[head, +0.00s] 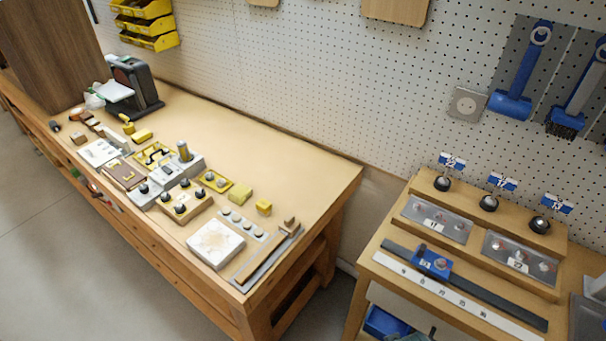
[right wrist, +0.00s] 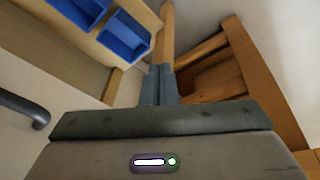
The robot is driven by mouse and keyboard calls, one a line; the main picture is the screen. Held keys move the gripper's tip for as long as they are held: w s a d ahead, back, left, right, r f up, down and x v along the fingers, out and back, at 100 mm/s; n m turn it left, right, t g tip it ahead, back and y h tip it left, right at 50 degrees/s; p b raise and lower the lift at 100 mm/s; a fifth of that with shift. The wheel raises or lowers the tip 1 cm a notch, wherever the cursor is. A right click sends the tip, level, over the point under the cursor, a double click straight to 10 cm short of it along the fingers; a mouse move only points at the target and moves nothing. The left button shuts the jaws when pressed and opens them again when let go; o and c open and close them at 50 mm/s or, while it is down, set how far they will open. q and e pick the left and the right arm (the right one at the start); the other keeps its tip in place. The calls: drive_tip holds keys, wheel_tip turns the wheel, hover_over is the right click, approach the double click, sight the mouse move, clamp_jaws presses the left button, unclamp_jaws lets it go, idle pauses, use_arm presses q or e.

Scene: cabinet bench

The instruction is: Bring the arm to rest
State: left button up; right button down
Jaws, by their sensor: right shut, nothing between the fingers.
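My right gripper (right wrist: 158,85) shows in the right wrist view. Its two grey fingers are together, with nothing between them, in open air near wooden bench framing. No part of either arm shows in the head view. My left gripper is in neither view.
A long wooden bench (head: 290,140) with several small parts stands at the left in the head view. A smaller wooden bench (head: 380,270) with numbered knobs stands at the right. Blue bins (right wrist: 125,38) and wooden bench legs (right wrist: 262,80) lie beyond my right gripper. Grey floor (head: 60,240) is clear.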

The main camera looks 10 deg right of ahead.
wheel_tip(320, 180, down, 18)
drive_tip(key=s+d+b, duration=0.1)
drive_tip(key=s+b, duration=0.2)
drive_tip(key=s+f+g+b, duration=0.1)
drive_tip(key=s+f+b, duration=0.1)
drive_tip(key=s+f, duration=0.6)
drive_tip(key=s+d+f+b, duration=0.1)
drive_tip(key=s+f, duration=0.8)
drive_tip(key=f, duration=0.6)
drive_tip(key=shift+s+d+g+b, duration=0.3)
drive_tip(key=shift+g+b, duration=0.1)
drive_tip(key=shift+s+m, duration=0.15)
drive_tip(key=shift+m, duration=0.15)
